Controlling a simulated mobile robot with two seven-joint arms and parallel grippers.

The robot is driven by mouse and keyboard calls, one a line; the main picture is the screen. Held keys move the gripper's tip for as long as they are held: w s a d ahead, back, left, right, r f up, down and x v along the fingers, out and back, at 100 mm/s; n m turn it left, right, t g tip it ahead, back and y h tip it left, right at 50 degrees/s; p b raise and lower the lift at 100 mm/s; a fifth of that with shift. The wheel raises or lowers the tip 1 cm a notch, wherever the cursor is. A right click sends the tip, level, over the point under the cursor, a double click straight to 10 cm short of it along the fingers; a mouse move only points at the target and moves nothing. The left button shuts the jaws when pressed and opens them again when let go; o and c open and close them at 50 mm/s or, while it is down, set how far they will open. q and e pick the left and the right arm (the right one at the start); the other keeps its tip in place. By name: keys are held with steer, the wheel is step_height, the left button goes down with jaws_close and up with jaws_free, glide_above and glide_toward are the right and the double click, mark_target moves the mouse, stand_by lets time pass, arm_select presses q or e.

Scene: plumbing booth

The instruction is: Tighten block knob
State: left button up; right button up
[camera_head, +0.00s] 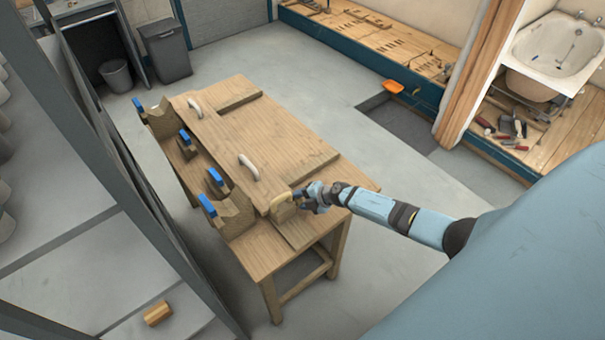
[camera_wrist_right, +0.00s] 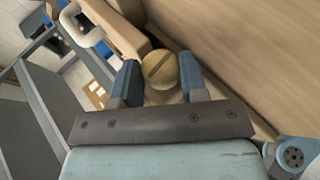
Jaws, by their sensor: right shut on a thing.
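The wooden workbench (camera_head: 290,256) stands in the middle of the head view, with a thick board on top. A pale wooden block knob (camera_head: 284,208) sits at the near end of the bench. My right gripper (camera_head: 301,200) reaches it from the right. In the right wrist view, the round slotted end of the knob (camera_wrist_right: 160,70) lies between the two blue fingers of my right gripper (camera_wrist_right: 158,84), which is shut on it. The far side of the knob is hidden. My left gripper is not in view.
Two white handles (camera_head: 248,167) (camera_head: 195,108) stand up from the board. Wooden blocks with blue levers (camera_head: 207,206) line the bench's left side. Grey shelving (camera_head: 110,170) stands close on the left. A bin (camera_head: 165,50) and bathtub (camera_head: 556,46) are farther back. Floor between is mostly clear.

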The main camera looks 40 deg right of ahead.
steer(key=o, duration=0.6)
steer(key=shift+s+f, duration=0.1)
steer(key=shift+s+d+r, duration=0.15)
steer(key=shift+r, duration=0.1)
steer(key=v, duration=1.3)
steer(key=shift+s, duration=0.1)
steer(key=s+a+r+m+t, duration=0.1)
steer(key=s+a+m+t, duration=0.35)
steer(key=a, duration=0.95)
steer(key=s+a+r+m+g+h, duration=0.1)
steer(key=s+a+m, duration=0.1)
steer(key=s+m, duration=0.2)
steer(key=s+a+r+m+h, duration=0.1)
steer(key=s+a+m, duration=0.2)
steer(key=s+m, duration=0.2)
steer(key=s+a+r+m+g, duration=0.1)
steer(key=s+a+m, duration=0.2)
steer(key=s+m, duration=0.1)
steer(key=shift+s+a+r+m+g+h, duration=0.15)
steer(key=shift+r+m+g+h, duration=0.2)
steer(key=shift+m, duration=0.4)
